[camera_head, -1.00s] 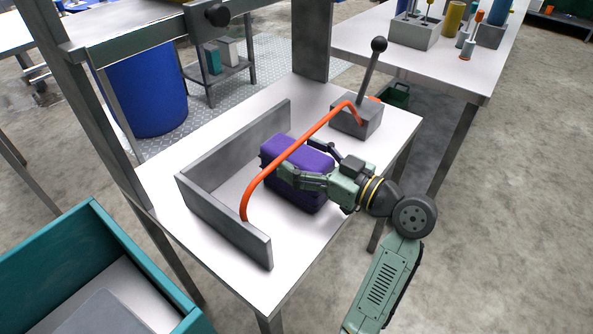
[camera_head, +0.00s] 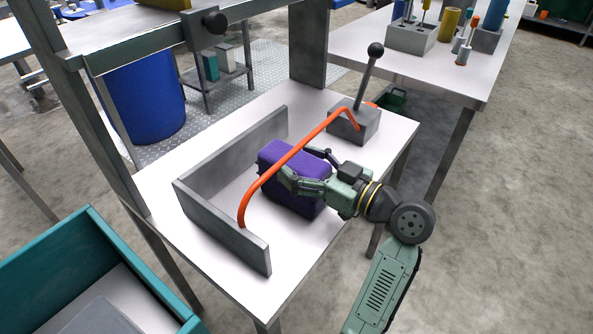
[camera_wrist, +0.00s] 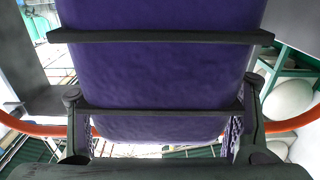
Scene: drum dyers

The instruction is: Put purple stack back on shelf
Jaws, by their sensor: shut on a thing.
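The purple stack (camera_head: 294,193) is a dark purple block on the white table (camera_head: 200,155), beside the grey L-shaped guard wall (camera_head: 217,218). My gripper (camera_head: 309,172) is shut on it from the right, one finger on each side. In the wrist view the purple stack (camera_wrist: 160,85) fills the middle, with two dark bands across it. The fingers show low at both sides there. I cannot tell whether its underside touches the table. A shelf for the stack is not clearly identifiable.
An orange curved bar (camera_head: 290,158) arches over the stack, from the guard wall to a grey lever box (camera_head: 352,121). A teal bin (camera_head: 95,275) stands at lower left, a blue drum (camera_head: 146,98) behind. Another white table (camera_head: 400,60) holds cylinders at the back right.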

